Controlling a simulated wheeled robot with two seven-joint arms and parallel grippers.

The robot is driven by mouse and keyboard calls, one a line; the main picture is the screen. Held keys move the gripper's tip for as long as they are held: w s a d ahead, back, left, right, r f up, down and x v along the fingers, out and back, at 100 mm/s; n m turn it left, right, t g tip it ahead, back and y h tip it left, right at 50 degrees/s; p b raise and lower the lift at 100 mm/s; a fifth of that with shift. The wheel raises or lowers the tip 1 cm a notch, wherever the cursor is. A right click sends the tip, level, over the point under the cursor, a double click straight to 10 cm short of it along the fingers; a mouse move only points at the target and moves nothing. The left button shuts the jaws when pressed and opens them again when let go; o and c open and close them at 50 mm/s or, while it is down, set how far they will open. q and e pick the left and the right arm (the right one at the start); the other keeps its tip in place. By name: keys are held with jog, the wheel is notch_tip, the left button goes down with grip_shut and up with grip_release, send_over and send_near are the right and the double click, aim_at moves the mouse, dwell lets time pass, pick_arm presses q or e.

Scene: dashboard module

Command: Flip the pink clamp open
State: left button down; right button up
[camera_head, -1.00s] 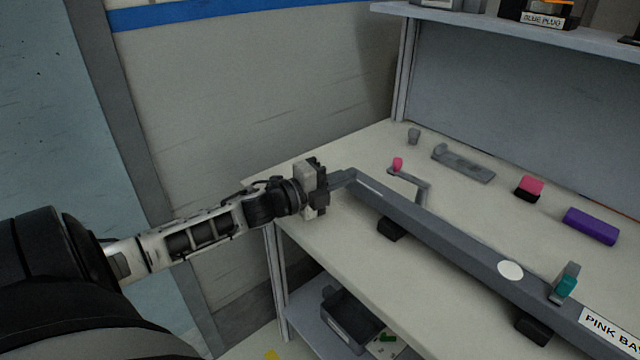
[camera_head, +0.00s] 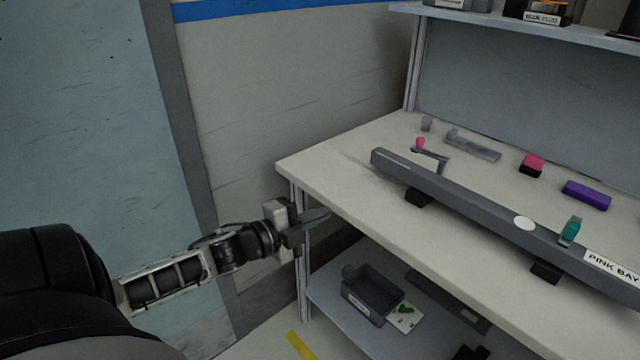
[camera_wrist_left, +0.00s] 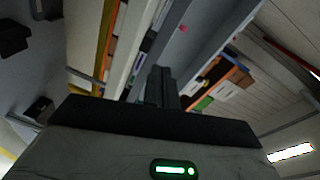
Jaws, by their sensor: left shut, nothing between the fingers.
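The pink clamp shows in the head view as a pink knob (camera_head: 420,144) on a thin grey lever (camera_head: 432,156), at the far left part of a long grey bar (camera_head: 470,200). The lever reaches leftward along the bar's back side; I cannot tell how far it is turned. My left gripper (camera_head: 318,216) is shut and empty, beyond the table's left edge and well apart from the clamp. In the left wrist view its shut fingers (camera_wrist_left: 160,85) point up at shelving, and a small pink spot (camera_wrist_left: 183,28) shows beyond them. My right gripper is not in view.
The white table (camera_head: 350,180) has a bare left corner. A teal clamp (camera_head: 570,231) stands on the bar near the PINK BAY label (camera_head: 612,264). Behind lie a pink-black block (camera_head: 532,164), a purple block (camera_head: 587,195) and a grey bracket (camera_head: 472,145). A dark bin (camera_head: 373,293) sits on the lower shelf.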

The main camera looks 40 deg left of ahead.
pick_arm(q)
jog(key=s+d+f+n+g, duration=0.3)
jog(key=s+d+f+n, duration=0.4)
jog(key=d, duration=0.4)
jog(key=s+d+f+n+g, duration=0.3)
jog(key=s+d+f+n, duration=0.4)
jog(key=d, duration=0.5)
jog(key=shift+s+f+n, duration=0.4)
jog(key=shift+s+n, duration=0.1)
jog(key=shift+s, duration=0.15)
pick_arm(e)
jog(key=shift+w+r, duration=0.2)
pick_arm(q)
jog(key=shift+y, duration=0.3)
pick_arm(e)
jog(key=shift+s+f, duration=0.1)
